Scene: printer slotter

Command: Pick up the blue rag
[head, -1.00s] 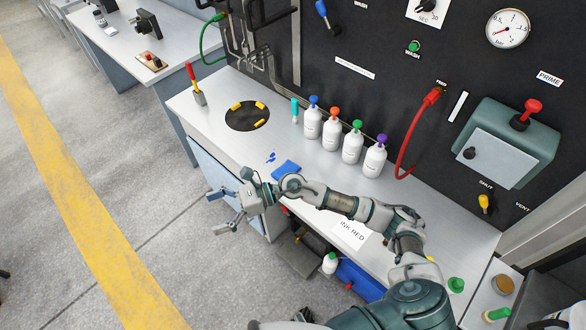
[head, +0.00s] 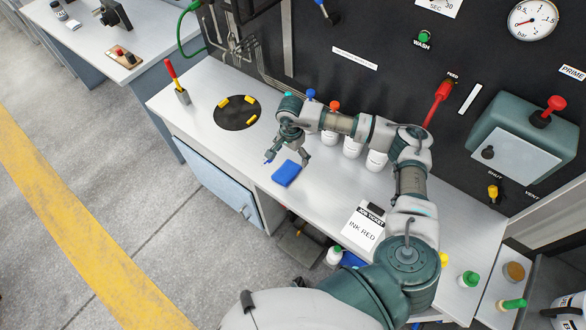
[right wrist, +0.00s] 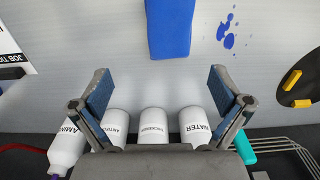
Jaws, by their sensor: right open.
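The blue rag (head: 287,173) lies folded flat on the grey bench top (head: 330,205). In the right wrist view the rag (right wrist: 170,28) is at the top centre, beyond the fingertips. My right gripper (head: 287,158) is over the bench just behind and left of the rag, pointing down. In the right wrist view its two fingers (right wrist: 160,85) are spread wide with nothing between them. Blue spots (right wrist: 227,30) mark the bench beside the rag. My left gripper is not in view.
Several white bottles (right wrist: 152,125) with coloured caps stand along the back of the bench, close to my right arm. A black disc with yellow blocks (head: 237,112) and a holder with a red-handled tool (head: 181,95) are to the left. A job ticket (head: 363,228) lies to the right.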

